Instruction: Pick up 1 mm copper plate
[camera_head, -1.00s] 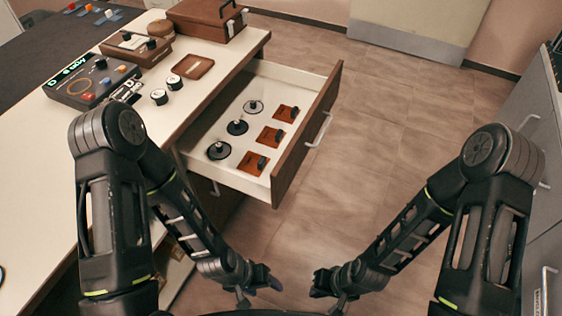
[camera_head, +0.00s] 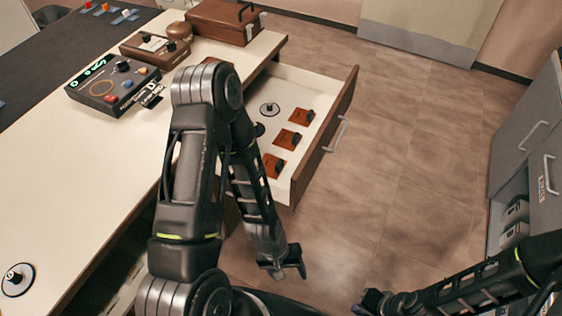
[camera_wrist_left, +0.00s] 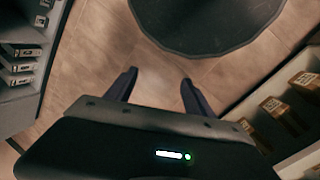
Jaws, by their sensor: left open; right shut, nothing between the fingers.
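Three copper-coloured square plates with black knobs lie in a row in the open drawer: a far one (camera_head: 302,116), a middle one (camera_head: 287,139) and a near one (camera_head: 273,166). Their labels are too small to read, so I cannot tell which is 1 mm. My right gripper (camera_head: 370,302) is shut and empty at the bottom, away from the drawer.
The drawer (camera_head: 327,140) also holds black-and-white discs (camera_head: 269,109), partly hidden by my left arm. The white table (camera_head: 110,150) carries a control box (camera_head: 112,85) and a brown case (camera_head: 222,22). Grey cabinets (camera_head: 522,135) stand at right. The floor between is clear.

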